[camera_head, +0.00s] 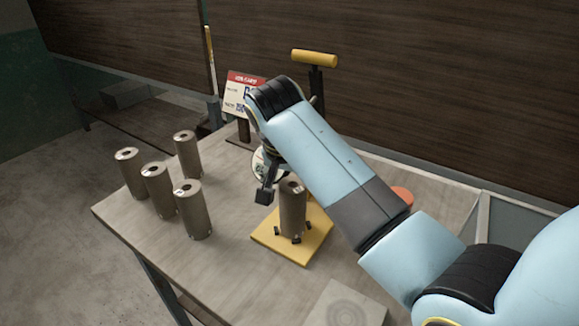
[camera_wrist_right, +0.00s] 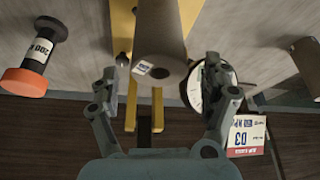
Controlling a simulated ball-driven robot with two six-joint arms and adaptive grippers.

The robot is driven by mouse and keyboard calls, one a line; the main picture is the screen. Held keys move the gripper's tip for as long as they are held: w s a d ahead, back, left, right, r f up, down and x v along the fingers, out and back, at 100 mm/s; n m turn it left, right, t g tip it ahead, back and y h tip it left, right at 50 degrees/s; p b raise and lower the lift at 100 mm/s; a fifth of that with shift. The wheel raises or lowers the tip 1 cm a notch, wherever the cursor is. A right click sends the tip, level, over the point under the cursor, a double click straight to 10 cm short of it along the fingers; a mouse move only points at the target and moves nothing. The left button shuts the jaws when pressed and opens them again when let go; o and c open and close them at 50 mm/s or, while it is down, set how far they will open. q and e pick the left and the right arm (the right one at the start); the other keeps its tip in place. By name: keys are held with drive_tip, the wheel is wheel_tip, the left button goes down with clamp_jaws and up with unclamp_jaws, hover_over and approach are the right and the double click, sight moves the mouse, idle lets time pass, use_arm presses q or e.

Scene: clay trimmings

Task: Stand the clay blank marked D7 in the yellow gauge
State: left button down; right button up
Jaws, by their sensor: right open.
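A brown-grey clay blank (camera_head: 292,212) stands upright on the yellow gauge (camera_head: 268,243), among small dark pegs. In the right wrist view the blank (camera_wrist_right: 160,25) shows its end with a hole and a small label too small to read. A strip of the yellow gauge (camera_wrist_right: 122,25) shows beside it. My right gripper (camera_head: 272,182) is near the blank's top; one dark finger hangs left of it and the other is hidden. In the wrist view the right gripper (camera_wrist_right: 161,75) is open, its fingers on either side of the blank's end, apart from it. My left gripper is out of view.
Several similar blanks (camera_head: 157,190) stand at the table's left. A card (camera_head: 240,92) stands behind; in the wrist view the card (camera_wrist_right: 243,137) seems to read D3. A yellow-topped post (camera_head: 314,58) and round dial (camera_head: 259,163) stand nearby. A grey slab (camera_head: 345,305) lies in front.

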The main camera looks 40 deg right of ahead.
drive_tip(key=v, duration=0.7)
drive_tip(key=shift+f, duration=0.1)
